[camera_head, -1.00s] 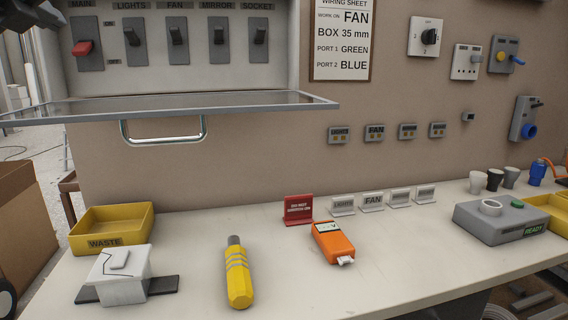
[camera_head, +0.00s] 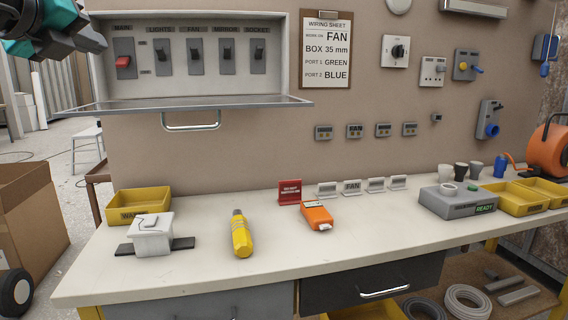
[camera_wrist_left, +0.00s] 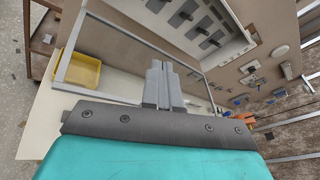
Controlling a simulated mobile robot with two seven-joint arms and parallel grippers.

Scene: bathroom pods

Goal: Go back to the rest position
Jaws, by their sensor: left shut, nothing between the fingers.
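My left gripper shows at the top left of the head view (camera_head: 55,35), raised in front of and left of the breaker panel. In the left wrist view its fingers (camera_wrist_left: 164,85) are together with nothing between them. The breaker panel (camera_head: 195,88) has its clear cover (camera_head: 190,104) hinged down and open, with a red MAIN switch (camera_head: 123,61) and several black switches. My gripper is apart from the panel and the bench. My right gripper is not in either view.
The bench (camera_head: 340,230) holds a yellow waste bin (camera_head: 138,205), a white box (camera_head: 152,238), a yellow screwdriver-like tool (camera_head: 241,236), an orange tester (camera_head: 316,215), a red sign (camera_head: 289,192) and a grey READY unit (camera_head: 455,203). A cardboard box (camera_head: 35,215) stands on the floor at left.

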